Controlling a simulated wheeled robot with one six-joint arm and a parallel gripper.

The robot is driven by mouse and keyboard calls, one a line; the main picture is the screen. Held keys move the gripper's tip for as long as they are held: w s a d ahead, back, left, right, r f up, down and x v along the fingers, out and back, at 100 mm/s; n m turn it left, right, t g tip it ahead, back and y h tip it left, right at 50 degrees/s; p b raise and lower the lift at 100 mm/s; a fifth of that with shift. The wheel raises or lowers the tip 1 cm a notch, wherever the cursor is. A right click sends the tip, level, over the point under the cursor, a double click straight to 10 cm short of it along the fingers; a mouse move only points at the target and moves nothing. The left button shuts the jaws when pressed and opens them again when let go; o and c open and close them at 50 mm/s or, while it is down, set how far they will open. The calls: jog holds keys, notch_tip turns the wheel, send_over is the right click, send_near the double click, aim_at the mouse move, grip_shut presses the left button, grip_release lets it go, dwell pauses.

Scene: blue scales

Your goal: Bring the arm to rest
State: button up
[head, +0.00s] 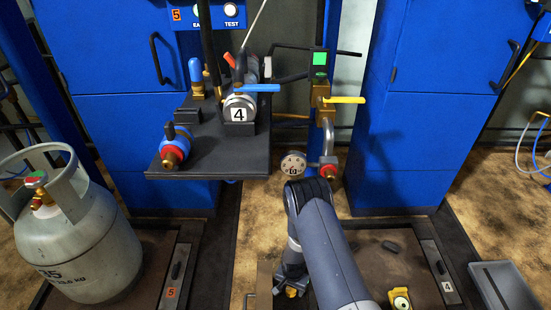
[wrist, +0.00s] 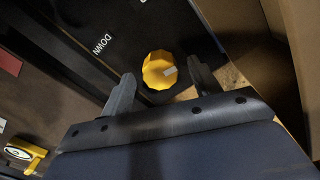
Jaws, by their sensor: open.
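My gripper (head: 291,288) is low at the bottom middle of the head view, on my grey arm reaching down over the scale by the right cabinet. In the wrist view my gripper (wrist: 161,72) is open, with one finger on each side of a yellow knob (wrist: 158,71). A gap shows between the knob and each finger. The knob sits on a dark panel marked DOWN and also shows partly behind my gripper in the head view (head: 291,293). I cannot tell how far the fingertips are from the knob in depth.
A grey gas cylinder (head: 80,245) stands on the left scale. A dark shelf (head: 210,160) with valve fittings juts out above. A gauge (head: 293,165) and pipe hang close to my arm. Blue cabinets (head: 425,130) stand behind. A yellow part (head: 400,299) lies right of my arm.

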jog(key=shift+f, duration=0.5)
jog(key=shift+r, duration=0.2)
